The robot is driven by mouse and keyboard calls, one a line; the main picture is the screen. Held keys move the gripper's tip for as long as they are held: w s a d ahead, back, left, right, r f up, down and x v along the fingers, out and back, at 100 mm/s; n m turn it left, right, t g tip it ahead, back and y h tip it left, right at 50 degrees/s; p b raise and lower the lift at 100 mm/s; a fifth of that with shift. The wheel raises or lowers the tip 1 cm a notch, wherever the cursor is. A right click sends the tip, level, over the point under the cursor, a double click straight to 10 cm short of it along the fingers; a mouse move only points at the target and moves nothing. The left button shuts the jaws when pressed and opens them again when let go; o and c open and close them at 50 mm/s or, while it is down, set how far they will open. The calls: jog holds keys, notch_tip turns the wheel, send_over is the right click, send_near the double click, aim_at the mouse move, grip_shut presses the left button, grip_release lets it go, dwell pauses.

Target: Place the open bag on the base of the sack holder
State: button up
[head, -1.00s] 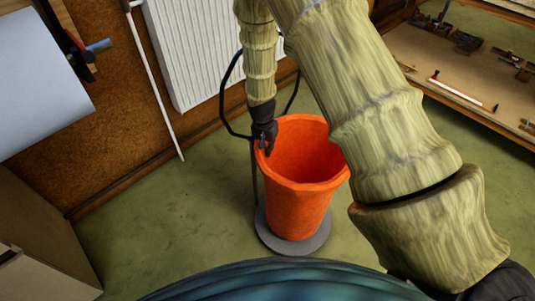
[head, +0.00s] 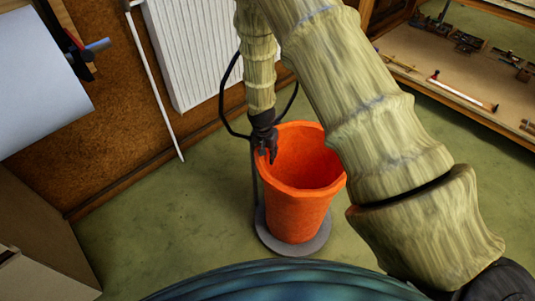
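The open bag (head: 298,213) is bright orange and stands upright with its wide mouth facing up, in the middle of the head view. It is over the round grey base (head: 268,238) of the sack holder; whether its bottom touches the base cannot be made out. The holder's dark ring (head: 228,88) stands behind the bag, with its upright post (head: 256,180) at the bag's left side. My gripper (head: 268,152) is at the left part of the bag's rim, and its dark fingers appear closed over that rim. Part of the ring is hidden behind my arm.
A white radiator (head: 185,50) and a pale pipe (head: 155,90) are on the brown wall behind. A wooden shelf with tools (head: 450,75) stands at the upper right. Green floor (head: 165,225) is clear left of the base.

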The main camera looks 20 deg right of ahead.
jog(key=shift+r, duration=0.1)
notch_tip(320, 180, up, 12)
jog(key=a+p, duration=0.1)
jog(key=shift+s+a+p, duration=0.2)
jog(key=shift+s+p, duration=0.1)
jog(key=shift+p, duration=0.05)
dwell(0.4)
